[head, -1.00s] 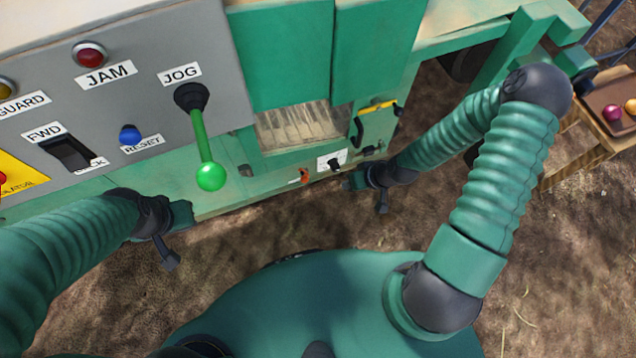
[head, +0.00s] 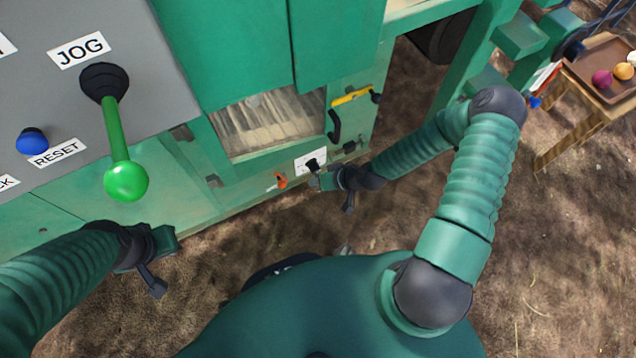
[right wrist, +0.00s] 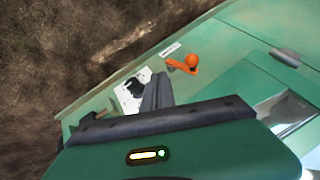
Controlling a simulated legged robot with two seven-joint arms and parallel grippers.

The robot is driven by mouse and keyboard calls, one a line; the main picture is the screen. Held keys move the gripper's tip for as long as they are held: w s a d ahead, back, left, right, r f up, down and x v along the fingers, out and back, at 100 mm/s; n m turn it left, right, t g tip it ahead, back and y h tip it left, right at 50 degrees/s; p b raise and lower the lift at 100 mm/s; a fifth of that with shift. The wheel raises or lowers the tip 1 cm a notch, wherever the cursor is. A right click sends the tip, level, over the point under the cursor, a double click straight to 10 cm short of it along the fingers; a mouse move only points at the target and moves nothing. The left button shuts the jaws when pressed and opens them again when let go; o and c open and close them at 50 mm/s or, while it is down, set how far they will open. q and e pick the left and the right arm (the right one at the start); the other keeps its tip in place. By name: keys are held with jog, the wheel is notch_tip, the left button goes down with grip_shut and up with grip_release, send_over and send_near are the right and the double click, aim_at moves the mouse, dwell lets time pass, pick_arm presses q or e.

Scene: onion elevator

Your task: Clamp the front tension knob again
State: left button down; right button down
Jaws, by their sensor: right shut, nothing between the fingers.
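The front tension knob is a small black knob (head: 313,164) on a white plate low on the green machine. It also shows in the right wrist view (right wrist: 133,87). A small orange lever (head: 281,181) sits to its left in the head view; the right wrist view shows its round end (right wrist: 192,60). My right gripper (head: 319,181) is shut and empty, just below the knob in the head view. In the right wrist view its dark fingers (right wrist: 157,91) are beside the knob; contact is unclear. My left gripper (head: 165,240) is below the panel, its jaws unclear.
A green JOG lever (head: 118,150) and a blue RESET button (head: 32,140) are on the grey panel. A yellow-and-black handle (head: 352,96) is above the knob. A wooden table with a brown tray (head: 600,62) stands at right. Bare ground lies in front of the machine.

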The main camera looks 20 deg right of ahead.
jog(key=w+a+f+b, duration=0.3)
jog(key=w+a+b, duration=0.1)
jog(key=a, duration=0.1)
jog(key=shift+a+f+b, duration=0.2)
jog(key=shift+a+b, duration=0.15)
jog(key=shift+a, duration=0.05)
jog(key=shift+s, duration=0.1)
